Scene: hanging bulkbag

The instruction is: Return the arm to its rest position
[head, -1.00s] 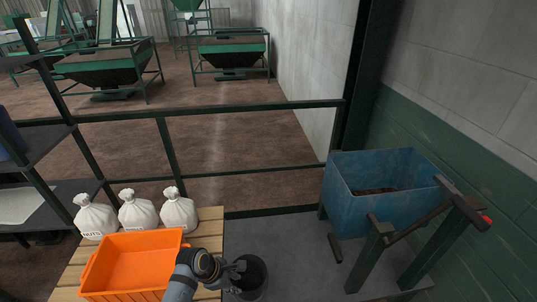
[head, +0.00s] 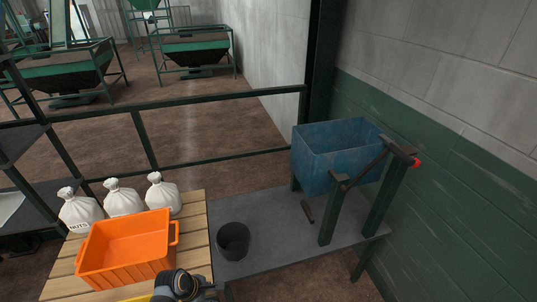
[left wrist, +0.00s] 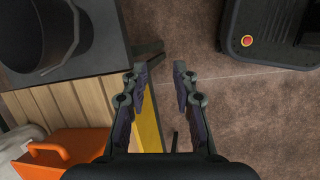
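My left arm shows at the bottom edge of the head view, in front of the orange crate (head: 125,262), with its gripper mostly cut off there. In the left wrist view my left gripper (left wrist: 160,72) is open with nothing between its fingers, over the brown floor beside the bench. A black bucket (head: 233,243) stands upright on the grey bench just right of the wooden slats; it also shows in the left wrist view (left wrist: 50,30), apart from the gripper. My right gripper is in neither view.
Several white tied sacks (head: 122,198) stand behind the crate on the wooden slats (head: 196,236). A blue bin (head: 335,155) stands at the back right of the grey bench (head: 275,235), with a dark frame and red-tipped bar (head: 416,163) beside it. A dark railing (head: 190,108) runs behind.

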